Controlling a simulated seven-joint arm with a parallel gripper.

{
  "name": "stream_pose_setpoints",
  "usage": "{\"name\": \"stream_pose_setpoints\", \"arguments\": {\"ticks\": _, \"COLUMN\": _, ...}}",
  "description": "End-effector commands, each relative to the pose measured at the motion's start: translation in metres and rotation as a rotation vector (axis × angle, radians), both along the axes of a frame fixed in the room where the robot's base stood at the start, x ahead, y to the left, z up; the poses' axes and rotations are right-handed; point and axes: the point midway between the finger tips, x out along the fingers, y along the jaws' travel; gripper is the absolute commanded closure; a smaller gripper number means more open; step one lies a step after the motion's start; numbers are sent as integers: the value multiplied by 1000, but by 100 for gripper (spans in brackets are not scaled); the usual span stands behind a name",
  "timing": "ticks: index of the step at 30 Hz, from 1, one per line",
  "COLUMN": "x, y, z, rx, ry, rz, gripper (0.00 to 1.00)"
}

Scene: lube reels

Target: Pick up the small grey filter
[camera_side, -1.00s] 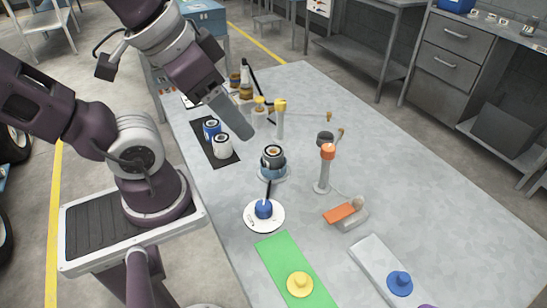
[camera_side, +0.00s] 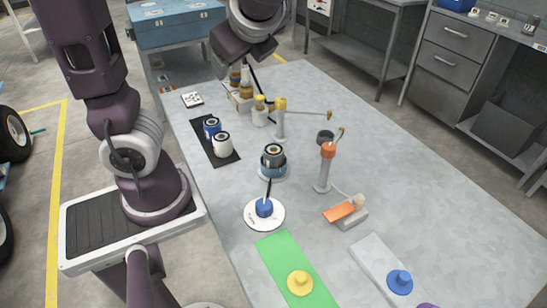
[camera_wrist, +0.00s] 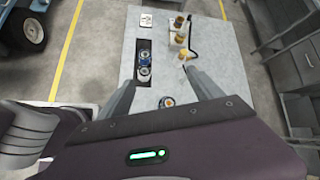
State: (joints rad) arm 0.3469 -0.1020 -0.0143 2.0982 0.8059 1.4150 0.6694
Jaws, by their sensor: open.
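Yellow-topped (camera_side: 280,118) and orange-topped (camera_side: 326,168) posts with side arms stand near the can. A white disc (camera_side: 275,217) with a blue knob lies in front. Amber bottles (camera_side: 246,91) stand at the back. The table's right side is mostly clear.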

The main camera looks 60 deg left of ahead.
Motion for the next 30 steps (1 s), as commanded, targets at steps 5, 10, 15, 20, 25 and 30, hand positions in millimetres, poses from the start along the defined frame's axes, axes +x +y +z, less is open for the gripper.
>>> {"name": "stream_pose_setpoints", "arguments": {"ticks": 5, "x": 63, "y": 0, "z": 17, "rx": 400, "ry": 288, "rz": -325, "gripper": 25}}
{"name": "stream_pose_setpoints", "arguments": {"ticks": 10, "x": 68, "y": 1, "z": -65, "rx": 445, "ry": 327, "rz": -355, "gripper": 25}}
{"name": "stream_pose_setpoints", "arguments": {"ticks": 15, "x": 67, "y": 1, "z": -148, "rx": 440, "ry": 324, "rz": -354, "gripper": 25}}
{"name": "stream_pose_setpoints", "arguments": {"ticks": 20, "x": 66, "y": 2, "z": -224, "rx": 438, "ry": 319, "rz": -352, "gripper": 25}}
{"name": "stream_pose_setpoints", "arguments": {"ticks": 25, "x": 68, "y": 2, "z": -270, "rx": 433, "ry": 308, "rz": -348, "gripper": 25}}
{"name": "stream_pose_setpoints", "arguments": {"ticks": 30, "x": 73, "y": 18, "z": -282, "rx": 433, "ry": 306, "rz": -343, "gripper": 25}}
